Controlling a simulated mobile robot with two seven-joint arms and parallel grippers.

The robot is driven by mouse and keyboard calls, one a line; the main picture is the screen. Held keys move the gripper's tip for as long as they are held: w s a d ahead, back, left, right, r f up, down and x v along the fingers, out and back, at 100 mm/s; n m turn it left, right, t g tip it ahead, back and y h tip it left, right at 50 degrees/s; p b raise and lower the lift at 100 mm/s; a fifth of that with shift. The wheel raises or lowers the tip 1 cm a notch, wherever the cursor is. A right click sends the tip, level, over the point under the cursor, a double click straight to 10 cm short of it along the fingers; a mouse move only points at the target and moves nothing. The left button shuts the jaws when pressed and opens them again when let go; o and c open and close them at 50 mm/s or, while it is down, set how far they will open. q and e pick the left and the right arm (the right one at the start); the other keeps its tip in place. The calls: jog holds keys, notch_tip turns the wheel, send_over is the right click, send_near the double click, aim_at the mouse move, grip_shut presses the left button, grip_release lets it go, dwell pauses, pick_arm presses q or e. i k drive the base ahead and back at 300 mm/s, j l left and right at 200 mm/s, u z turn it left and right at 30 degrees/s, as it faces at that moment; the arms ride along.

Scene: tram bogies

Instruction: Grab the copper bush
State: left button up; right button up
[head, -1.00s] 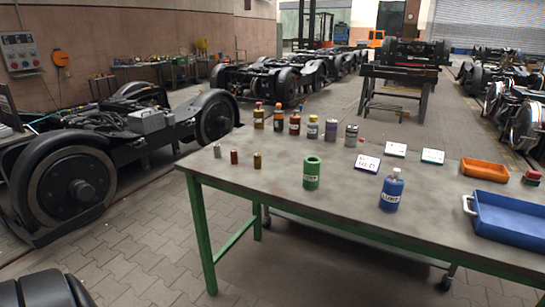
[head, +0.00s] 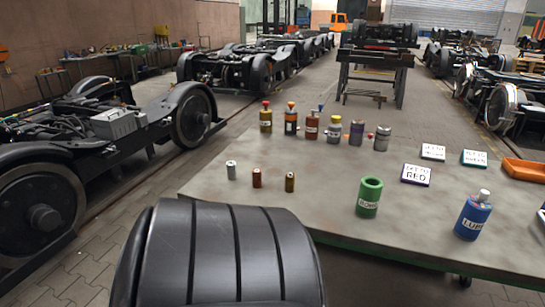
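The copper bush (head: 256,178) is a small reddish-brown upright cylinder near the left end of the grey table top (head: 330,207). It stands between a silver-coloured cylinder (head: 231,170) on its left and a brass-coloured one (head: 290,182) on its right, with small gaps. A black ribbed part of my own arm (head: 215,255) fills the bottom left-centre, in front of the table's near-left corner. Neither of my grippers is in view.
A green cylinder (head: 369,197) and a blue labelled bottle (head: 473,215) stand to the right. Several bottles and cans, among them a red-brown bottle (head: 311,127), line the back edge. Sign cards (head: 416,175) and an orange tray (head: 525,168) lie at right. The table between bushes and bottles is clear.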

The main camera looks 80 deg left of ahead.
aim_at(257, 172)
jog(key=k+j+z, duration=0.1)
jog(key=k+j, duration=0.15)
jog(key=j, duration=0.2)
jog(key=k+j+z, duration=0.1)
jog(key=k+j, duration=0.15)
jog(key=j, duration=0.2)
jog(key=k+j, duration=0.25)
jog(key=j, duration=0.2)
jog(key=k+j+z, duration=0.15)
jog(key=j, duration=0.3)
jog(key=k, duration=0.1)
